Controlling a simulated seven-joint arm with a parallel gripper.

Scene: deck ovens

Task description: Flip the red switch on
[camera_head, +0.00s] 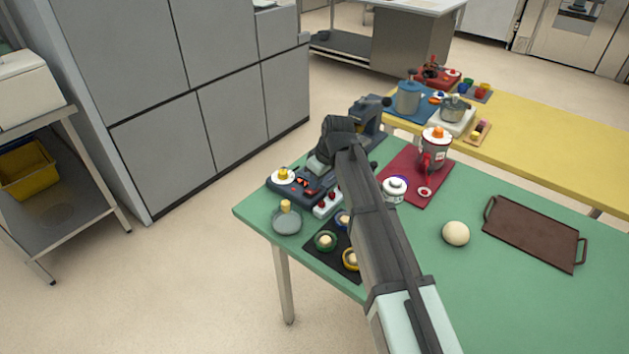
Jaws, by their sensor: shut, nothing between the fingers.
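A dark appliance (289,192) with small red parts (303,183) on its top sits near the far left corner of the green table. A small white box with red knobs (327,204) stands at its front right. I cannot tell which red part is the switch, or its position. My arm reaches up over the table and bends down at the wrist. My gripper (314,170) is shut and empty, pointing down at the back of the dark appliance. Its fingertips are small and partly hidden, so I cannot tell whether they touch anything.
A grey lidded pan (287,220) and a black mat (328,257) with small coloured bowls lie in front.

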